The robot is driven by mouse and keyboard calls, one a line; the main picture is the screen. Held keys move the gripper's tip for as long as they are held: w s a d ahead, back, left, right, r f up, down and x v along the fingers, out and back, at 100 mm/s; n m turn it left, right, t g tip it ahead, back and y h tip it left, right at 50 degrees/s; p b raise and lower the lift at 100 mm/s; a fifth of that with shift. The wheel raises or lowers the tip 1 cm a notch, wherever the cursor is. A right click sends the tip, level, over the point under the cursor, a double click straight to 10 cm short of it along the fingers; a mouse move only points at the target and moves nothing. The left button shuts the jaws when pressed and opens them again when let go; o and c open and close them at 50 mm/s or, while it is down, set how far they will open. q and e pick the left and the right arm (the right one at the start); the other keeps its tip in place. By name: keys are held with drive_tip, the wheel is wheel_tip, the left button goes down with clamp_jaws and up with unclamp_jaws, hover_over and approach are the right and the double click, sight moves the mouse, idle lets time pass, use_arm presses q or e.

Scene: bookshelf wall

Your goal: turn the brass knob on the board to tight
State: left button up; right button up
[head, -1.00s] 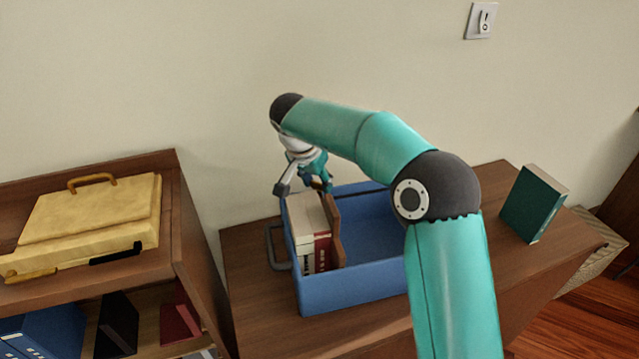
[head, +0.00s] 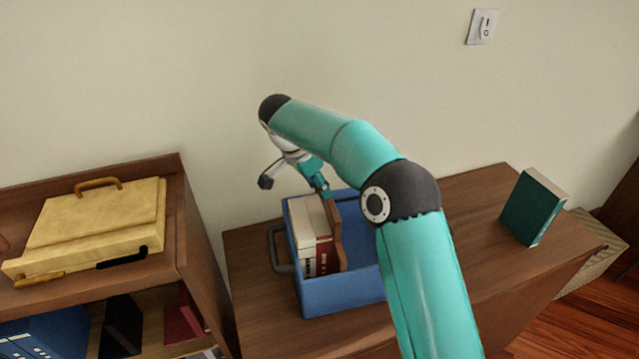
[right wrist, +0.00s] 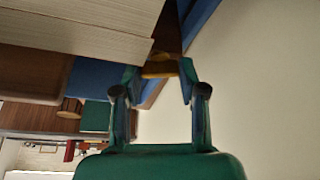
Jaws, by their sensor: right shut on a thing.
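The brown wooden board (head: 336,243) stands upright in the blue box, on the right side of the books. My right gripper (head: 324,190) points down at the upper end of the board. In the right wrist view my right gripper (right wrist: 161,82) has its fingers on either side of a small yellow-brown piece, which looks like the brass knob (right wrist: 160,69), and is shut on it. The knob's marking and turn angle cannot be made out. In the head view the fingers hide the knob. My left gripper is not in view.
The blue box (head: 343,297) holds white and red books (head: 307,232) and stands on a wooden cabinet. A green book (head: 533,208) stands at the right. A yellow case (head: 90,225) lies on the left shelf. A wall switch (head: 482,27) is above.

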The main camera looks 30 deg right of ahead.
drive_tip(key=o, duration=1.1)
drive_tip(key=shift+o, duration=0.2)
drive_tip(key=v, duration=1.1)
drive_tip(key=shift+a+r, duration=0.25)
drive_tip(key=shift+r, duration=0.1)
